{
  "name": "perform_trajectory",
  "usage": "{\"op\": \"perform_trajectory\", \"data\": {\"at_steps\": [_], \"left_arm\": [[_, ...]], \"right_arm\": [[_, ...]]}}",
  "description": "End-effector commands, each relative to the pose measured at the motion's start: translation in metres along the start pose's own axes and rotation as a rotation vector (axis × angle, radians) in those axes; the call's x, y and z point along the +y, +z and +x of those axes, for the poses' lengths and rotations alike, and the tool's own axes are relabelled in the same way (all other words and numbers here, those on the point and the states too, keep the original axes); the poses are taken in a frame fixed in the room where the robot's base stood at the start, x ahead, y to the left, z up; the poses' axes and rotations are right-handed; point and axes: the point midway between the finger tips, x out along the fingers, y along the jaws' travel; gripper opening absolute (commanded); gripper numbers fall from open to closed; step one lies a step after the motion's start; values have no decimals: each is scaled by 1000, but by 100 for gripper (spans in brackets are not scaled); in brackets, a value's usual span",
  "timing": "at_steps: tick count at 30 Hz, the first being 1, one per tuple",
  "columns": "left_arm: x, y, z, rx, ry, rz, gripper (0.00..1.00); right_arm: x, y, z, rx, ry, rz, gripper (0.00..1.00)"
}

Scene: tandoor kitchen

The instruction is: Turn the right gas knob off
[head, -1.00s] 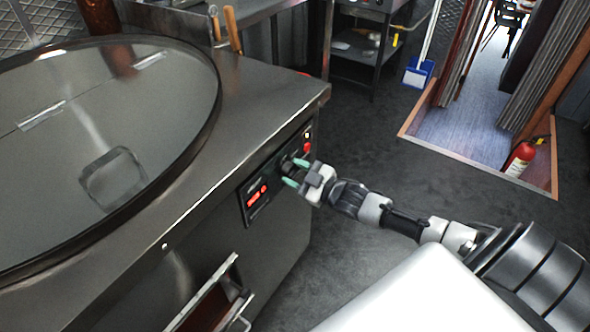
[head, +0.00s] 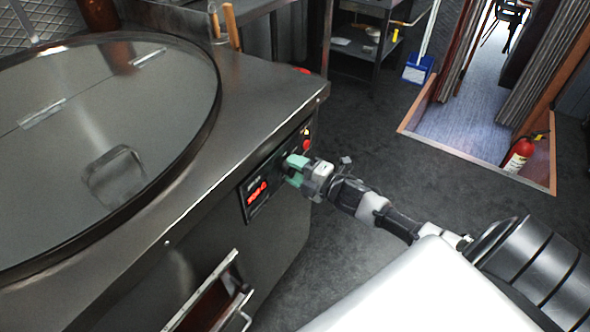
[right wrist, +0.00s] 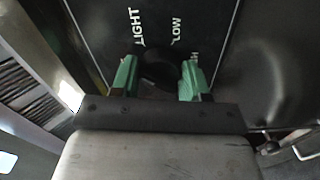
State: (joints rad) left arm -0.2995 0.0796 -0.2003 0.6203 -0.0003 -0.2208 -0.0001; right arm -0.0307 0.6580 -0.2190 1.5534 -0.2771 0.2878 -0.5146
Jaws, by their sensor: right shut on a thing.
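The black gas knob (right wrist: 160,68) sits on the dark control panel, between the green fingertips of my right gripper (right wrist: 160,78) in the right wrist view. The fingers are shut on it from both sides. White lettering "LIGHT" and "LOW" shows beside the knob; part of another label is hidden by the right finger. In the head view my right gripper (head: 294,168) is at the control panel (head: 251,187) on the counter's front, and its fingers hide the knob. My left gripper is not in view.
A red digital display (head: 257,194) is left of the gripper; a red button (head: 306,145) is beyond it. A round lid (head: 120,120) covers much of the counter.

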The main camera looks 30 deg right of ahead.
Motion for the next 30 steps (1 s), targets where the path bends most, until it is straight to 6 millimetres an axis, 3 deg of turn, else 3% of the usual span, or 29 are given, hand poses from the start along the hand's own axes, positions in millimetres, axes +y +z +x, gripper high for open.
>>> {"op": "perform_trajectory", "data": {"at_steps": [9,18,30], "left_arm": [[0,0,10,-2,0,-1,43],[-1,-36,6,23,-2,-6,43],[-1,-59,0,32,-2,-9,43]], "right_arm": [[-2,0,0,0,-1,-297,22],[-1,-1,0,1,-1,-529,22],[0,-1,0,1,-2,-681,22]]}}
